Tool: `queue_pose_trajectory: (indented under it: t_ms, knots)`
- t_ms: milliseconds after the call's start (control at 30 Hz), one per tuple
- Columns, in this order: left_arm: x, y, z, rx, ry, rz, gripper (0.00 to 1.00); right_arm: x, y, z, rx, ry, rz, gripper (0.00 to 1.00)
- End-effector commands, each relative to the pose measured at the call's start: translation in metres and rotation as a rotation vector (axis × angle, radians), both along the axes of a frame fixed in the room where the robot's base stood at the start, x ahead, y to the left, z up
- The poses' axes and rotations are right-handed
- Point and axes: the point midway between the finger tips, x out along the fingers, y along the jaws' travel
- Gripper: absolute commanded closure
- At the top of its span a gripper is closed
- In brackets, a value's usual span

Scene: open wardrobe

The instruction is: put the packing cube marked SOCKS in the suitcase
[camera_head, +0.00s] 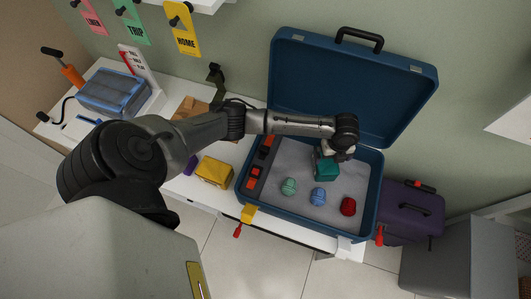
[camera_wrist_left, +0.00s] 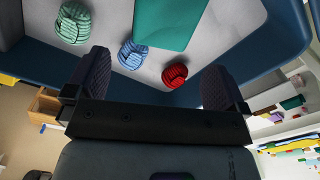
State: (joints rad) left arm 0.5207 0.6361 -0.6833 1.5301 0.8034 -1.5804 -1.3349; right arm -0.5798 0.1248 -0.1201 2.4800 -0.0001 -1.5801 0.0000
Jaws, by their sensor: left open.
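The open blue suitcase (camera_head: 366,215) lies on the white bench with its lid up at the back. A teal packing cube (camera_head: 327,171) is inside it, on the grey lining, right of the middle; no marking on it is readable. It also shows in the left wrist view (camera_wrist_left: 170,22). My left gripper (camera_head: 328,155) is just above and behind the teal cube and partly covers it. Its fingers are apart in the left wrist view (camera_wrist_left: 155,75), with the cube beyond them. My right gripper is not in view.
Green (camera_head: 289,187), blue (camera_head: 318,196) and red (camera_head: 348,206) rolled balls lie along the suitcase's front. Red and dark items (camera_head: 254,175) fill its left strip. A yellow box (camera_head: 214,172) stands left of the suitcase, a purple case (camera_head: 408,210) right.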

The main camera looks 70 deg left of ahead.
Motion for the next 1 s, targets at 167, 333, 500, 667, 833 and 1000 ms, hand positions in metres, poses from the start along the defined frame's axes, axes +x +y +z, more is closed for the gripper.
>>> queue_pose_trajectory:
  t_ms: [167,333,500,667,833,1000]
  knots:
    - [-0.069,-0.074,-0.032,-0.092,-0.031,0.207,0.00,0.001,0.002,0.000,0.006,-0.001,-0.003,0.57]
    - [-0.130,-0.114,-0.034,-0.182,-0.074,0.518,0.00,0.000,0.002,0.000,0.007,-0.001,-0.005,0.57]
    - [-0.186,-0.124,-0.023,-0.251,-0.100,0.871,0.00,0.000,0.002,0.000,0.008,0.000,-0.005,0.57]
    - [-0.236,-0.113,-0.005,-0.283,-0.131,1.230,0.00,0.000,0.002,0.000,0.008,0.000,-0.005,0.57]
    - [-0.271,-0.095,0.012,-0.283,-0.168,1.501,0.00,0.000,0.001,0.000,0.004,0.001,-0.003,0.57]
    - [-0.287,-0.084,0.021,-0.277,-0.191,1.631,0.00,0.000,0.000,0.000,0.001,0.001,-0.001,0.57]
